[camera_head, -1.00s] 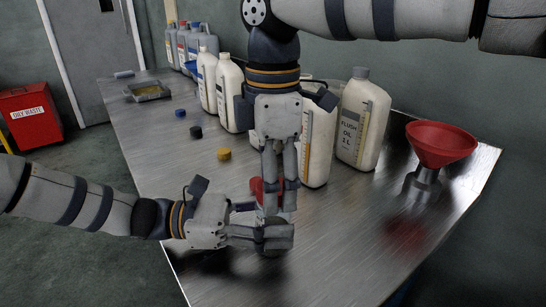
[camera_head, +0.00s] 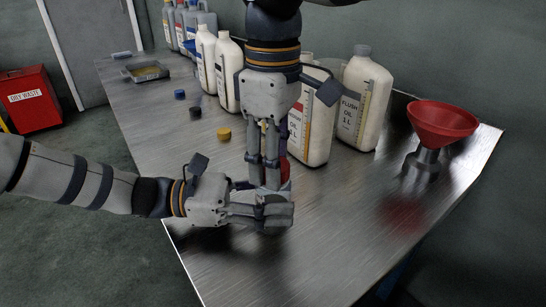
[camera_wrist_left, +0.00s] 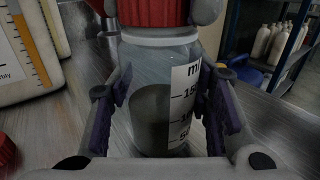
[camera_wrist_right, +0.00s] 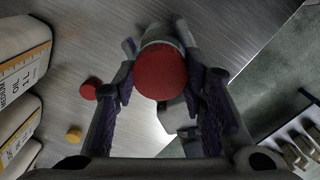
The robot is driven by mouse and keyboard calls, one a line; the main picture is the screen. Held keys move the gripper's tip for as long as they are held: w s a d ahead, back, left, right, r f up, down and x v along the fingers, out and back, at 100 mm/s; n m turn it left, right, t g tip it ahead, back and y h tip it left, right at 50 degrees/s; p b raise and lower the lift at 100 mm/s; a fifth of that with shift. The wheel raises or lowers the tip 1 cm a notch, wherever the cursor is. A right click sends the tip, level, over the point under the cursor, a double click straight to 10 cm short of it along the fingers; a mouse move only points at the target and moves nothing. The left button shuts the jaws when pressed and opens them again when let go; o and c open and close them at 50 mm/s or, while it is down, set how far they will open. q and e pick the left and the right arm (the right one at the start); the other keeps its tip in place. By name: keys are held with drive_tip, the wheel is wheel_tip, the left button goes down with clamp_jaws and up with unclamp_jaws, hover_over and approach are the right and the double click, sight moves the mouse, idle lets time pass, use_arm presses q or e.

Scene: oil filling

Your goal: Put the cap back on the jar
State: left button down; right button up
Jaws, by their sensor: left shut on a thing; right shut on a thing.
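My left gripper (camera_head: 276,211) is shut on the jar, low over the front of the table. In the left wrist view the clear jar (camera_wrist_left: 150,115) stands between my left finger pads, with dark contents and a printed scale. The ribbed red cap (camera_wrist_left: 152,12) is at the jar's mouth; I cannot tell whether it is seated. My right gripper (camera_head: 266,186) points down from above and is shut on this cap. In the right wrist view the cap's round top (camera_wrist_right: 160,71) shows between the fingertips and covers the jar's mouth.
Another red cap (camera_wrist_right: 88,91) and a yellow cap (camera_head: 224,134) lie on the table, with black (camera_head: 195,113) and blue (camera_head: 180,94) caps farther back. A flush oil bottle (camera_head: 362,100) and other bottles line the wall. A red funnel (camera_head: 441,122) stands right. The front right table is clear.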

drive_tip(key=shift+m, duration=0.3)
drive_tip(key=o, duration=1.3)
drive_tip(key=shift+r, duration=2.25)
wheel_tip(320, 180, up, 4)
drive_tip(key=n, duration=0.3)
drive_tip(key=shift+f, duration=0.25)
drive_tip(key=shift+c, duration=0.3)
